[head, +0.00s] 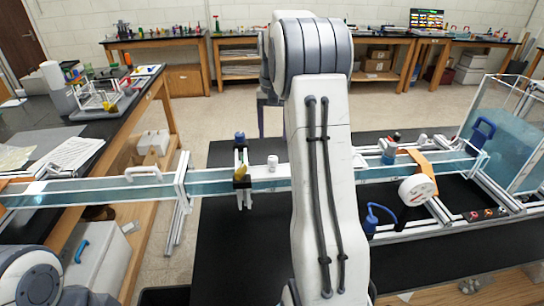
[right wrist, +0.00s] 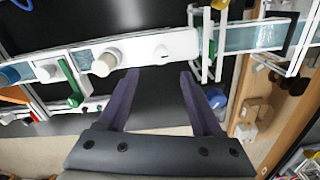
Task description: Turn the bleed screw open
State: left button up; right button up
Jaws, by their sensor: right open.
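A clear blue-tinted channel (head: 100,190) runs across the head view, with fittings along it. I cannot tell for certain which fitting is the bleed screw. In the head view my right arm hides part of the channel. My left gripper is out of view.
A white dial gauge (head: 417,190), an orange band (head: 427,170) and a clear tank (head: 508,130) stand at the right. A white clamp frame (head: 181,190) braces the channel at left. A cluttered bench (head: 150,95) stands further left. The black table (head: 230,265) is bare in front.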

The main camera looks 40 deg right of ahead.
aim_at(273, 158)
notch_tip(273, 158, down, 9)
jog(key=shift+a+r+p, duration=0.1)
jog(key=shift+p, duration=0.5)
grip_shut()
